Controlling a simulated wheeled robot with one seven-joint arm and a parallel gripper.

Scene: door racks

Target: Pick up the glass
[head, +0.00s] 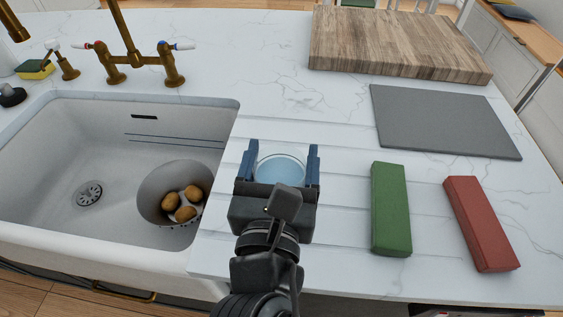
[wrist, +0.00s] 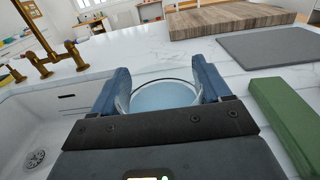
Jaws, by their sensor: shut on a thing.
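The glass (head: 281,170) is a clear round vessel with a pale blue look inside, standing on the marble counter right of the sink. My gripper (head: 281,165) is around it, with one blue finger on its left side and one on its right. The fingers are shut on the glass. The wrist view also shows the glass (wrist: 163,96) between the two fingers (wrist: 163,88), its rim showing above the gripper body. The lower part of the glass is hidden by my gripper, so I cannot tell whether it touches the counter.
A green block (head: 390,209) and a red block (head: 480,223) lie to the right. A grey board (head: 444,121) and a wooden cutting board (head: 398,45) lie behind.

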